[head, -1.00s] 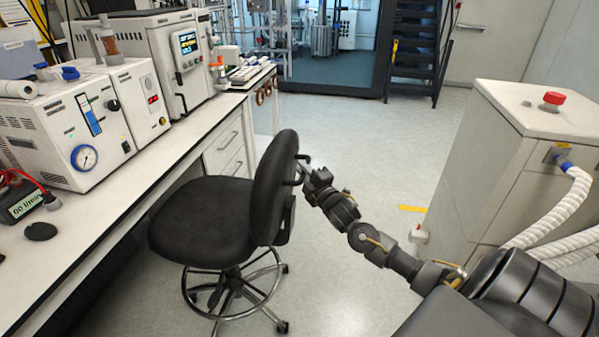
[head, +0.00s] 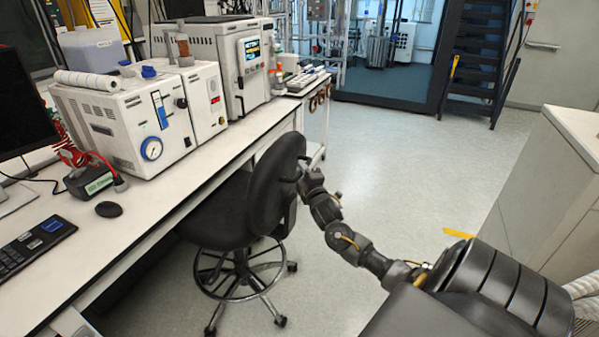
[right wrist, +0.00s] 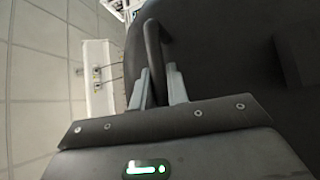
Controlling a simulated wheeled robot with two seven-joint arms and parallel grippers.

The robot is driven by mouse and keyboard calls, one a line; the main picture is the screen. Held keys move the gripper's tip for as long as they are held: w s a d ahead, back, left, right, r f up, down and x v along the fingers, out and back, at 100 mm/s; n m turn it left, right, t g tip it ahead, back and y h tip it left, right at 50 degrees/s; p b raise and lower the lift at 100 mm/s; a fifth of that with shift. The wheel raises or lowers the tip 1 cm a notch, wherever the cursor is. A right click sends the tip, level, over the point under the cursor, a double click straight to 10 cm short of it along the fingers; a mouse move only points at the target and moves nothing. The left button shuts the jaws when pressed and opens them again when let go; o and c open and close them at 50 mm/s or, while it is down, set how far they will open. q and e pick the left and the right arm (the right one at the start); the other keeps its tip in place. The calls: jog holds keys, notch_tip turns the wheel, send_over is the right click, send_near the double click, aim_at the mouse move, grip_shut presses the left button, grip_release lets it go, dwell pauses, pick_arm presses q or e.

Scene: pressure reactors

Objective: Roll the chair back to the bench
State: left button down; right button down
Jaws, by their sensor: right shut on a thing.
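The black chair (head: 268,190) stands upright at the bench (head: 170,203), with its backrest toward my right arm. Part of its seat is under the bench top. Its foot ring and wheeled base (head: 240,275) show on the floor. My right gripper (head: 304,170) is at the back of the backrest. In the right wrist view, its two fingers (right wrist: 158,88) are shut on the chair's dark handle loop (right wrist: 153,45). The wrist hides part of that handle in the head view. My left gripper is not in view.
White instruments (head: 150,115) stand along the bench, with a mouse (head: 108,209) and keyboard (head: 32,242) nearer me. A white cabinet (head: 545,190) stands at the right. Dark stairs (head: 482,60) are at the back.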

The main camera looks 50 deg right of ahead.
jog(key=c, duration=1.4)
grip_release()
jog(key=shift+w+a, duration=0.1)
jog(key=shift+w, duration=0.1)
jog(key=shift+o, duration=0.2)
jog(key=shift+s, duration=0.1)
jog(key=b+v, duration=0.1)
jog(key=v, duration=0.9)
jog(key=shift+s+a+b, duration=0.2)
jog(key=shift+s+b, duration=0.1)
jog(key=shift+s, duration=0.05)
